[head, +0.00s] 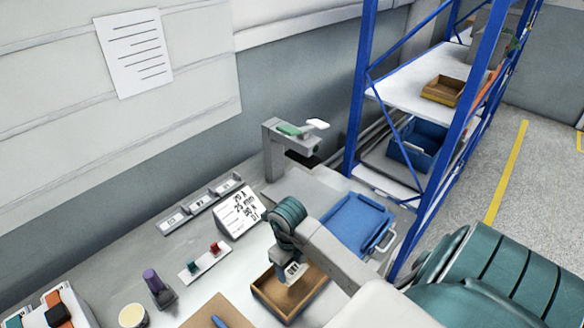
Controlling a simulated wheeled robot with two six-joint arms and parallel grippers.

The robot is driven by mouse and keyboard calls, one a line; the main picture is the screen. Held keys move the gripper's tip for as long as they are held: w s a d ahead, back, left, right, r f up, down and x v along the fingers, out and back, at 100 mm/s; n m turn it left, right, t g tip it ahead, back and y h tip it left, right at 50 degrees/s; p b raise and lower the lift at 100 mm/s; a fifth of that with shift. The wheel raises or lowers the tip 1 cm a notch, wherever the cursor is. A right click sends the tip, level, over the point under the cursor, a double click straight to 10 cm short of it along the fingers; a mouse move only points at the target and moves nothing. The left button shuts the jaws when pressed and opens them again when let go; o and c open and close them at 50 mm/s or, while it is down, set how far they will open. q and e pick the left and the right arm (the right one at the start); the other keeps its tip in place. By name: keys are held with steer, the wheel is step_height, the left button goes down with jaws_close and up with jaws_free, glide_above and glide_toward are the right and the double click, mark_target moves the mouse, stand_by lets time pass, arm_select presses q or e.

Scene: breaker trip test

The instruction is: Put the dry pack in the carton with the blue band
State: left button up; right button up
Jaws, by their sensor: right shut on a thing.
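My right gripper (290,266) points down over an open brown box (262,292) at the front of the bench. It is shut on a small pale pack with dark marks (292,271), partly hidden by the fingers; it looks like the dry pack, but its label is too small to read. The pack is at or just above the box opening; I cannot tell whether it touches the floor of the box. No blue band shows clearly on the box. My left gripper is not in view.
A blue tray (352,226) with a handle lies behind my right arm. A grey stand (274,150), a written card (238,212), red and green switches (204,259) and a purple-topped item (153,282) stand on the bench. A blue-framed shelf (362,90) rises at right.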

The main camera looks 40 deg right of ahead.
mark_target(292, 268)
step_height(292, 268, down, 3)
steer(key=shift+r+b, duration=0.1)
steer(key=shift+b, duration=0.55)
steer(key=shift+f+p, duration=0.3)
steer(key=shift+f, duration=0.9)
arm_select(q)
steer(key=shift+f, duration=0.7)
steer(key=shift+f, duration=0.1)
arm_select(e)
steer(key=shift+f, duration=0.1)
steer(key=o, duration=1)
